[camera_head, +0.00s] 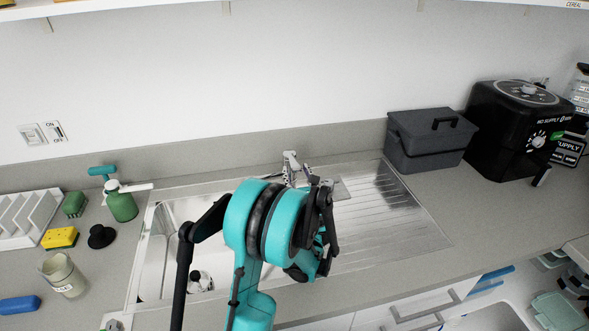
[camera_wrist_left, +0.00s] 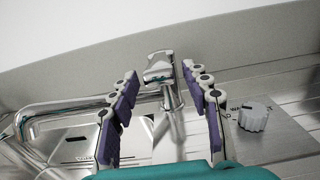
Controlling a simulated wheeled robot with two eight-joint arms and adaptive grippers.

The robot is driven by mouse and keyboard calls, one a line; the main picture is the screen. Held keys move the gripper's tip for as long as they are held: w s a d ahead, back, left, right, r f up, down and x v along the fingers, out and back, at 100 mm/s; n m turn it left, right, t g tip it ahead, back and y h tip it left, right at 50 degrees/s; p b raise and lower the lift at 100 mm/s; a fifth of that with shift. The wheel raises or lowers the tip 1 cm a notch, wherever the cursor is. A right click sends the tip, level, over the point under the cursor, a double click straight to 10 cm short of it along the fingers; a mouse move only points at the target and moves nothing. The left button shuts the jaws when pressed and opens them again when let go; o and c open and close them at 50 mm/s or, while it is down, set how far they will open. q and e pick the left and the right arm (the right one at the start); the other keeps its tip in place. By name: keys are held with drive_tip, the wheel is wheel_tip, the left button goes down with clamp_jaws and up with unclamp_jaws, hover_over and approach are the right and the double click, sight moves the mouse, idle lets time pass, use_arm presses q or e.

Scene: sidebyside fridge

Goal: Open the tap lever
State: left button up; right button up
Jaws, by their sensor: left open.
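The chrome tap (camera_head: 289,164) stands at the back of the steel sink, partly hidden behind my left arm in the head view. In the left wrist view its lever (camera_wrist_left: 158,65) sits on top of the tap body, and a long spout (camera_wrist_left: 60,107) runs to the left. My left gripper (camera_wrist_left: 161,76) is open, with its purple-padded fingers on either side of the view and the lever beyond and between their tips. No contact with the lever shows. In the head view the left gripper (camera_head: 322,215) is in front of the tap, mostly hidden by its own wrist.
The sink (camera_head: 166,225) has a ribbed drainboard (camera_head: 400,215) on the right. A grey knob (camera_wrist_left: 253,116) stands right of the tap. A green soap bottle (camera_head: 121,205), yellow sponge (camera_head: 60,238) and jar (camera_head: 64,275) are left; a grey box (camera_head: 428,140) and black appliance (camera_head: 515,130) are right.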

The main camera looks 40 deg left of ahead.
sight(294, 162)
use_arm(q)
drive_tip(key=shift+x, duration=1.55)
clamp_jaws()
drive_tip(key=shift+r+p, duration=0.3)
drive_tip(key=shift+r, duration=0.05)
drive_tip(key=r+g+h+p, duration=0.1)
drive_tip(key=p, duration=0.1)
drive_tip(key=r+g+h+p, duration=0.1)
drive_tip(key=p, duration=0.2)
drive_tip(key=r+g+h+p, duration=0.1)
drive_tip(key=p, duration=0.1)
drive_tip(key=shift+w+a+r+h+p, duration=0.3)
drive_tip(key=shift+a+r, duration=0.05)
drive_tip(key=shift+a, duration=0.05)
drive_tip(key=shift+w+a+r+g+h+p, duration=0.25)
drive_tip(key=shift+g+h+p, duration=0.3)
drive_tip(key=shift+p, duration=0.45)
unclamp_jaws()
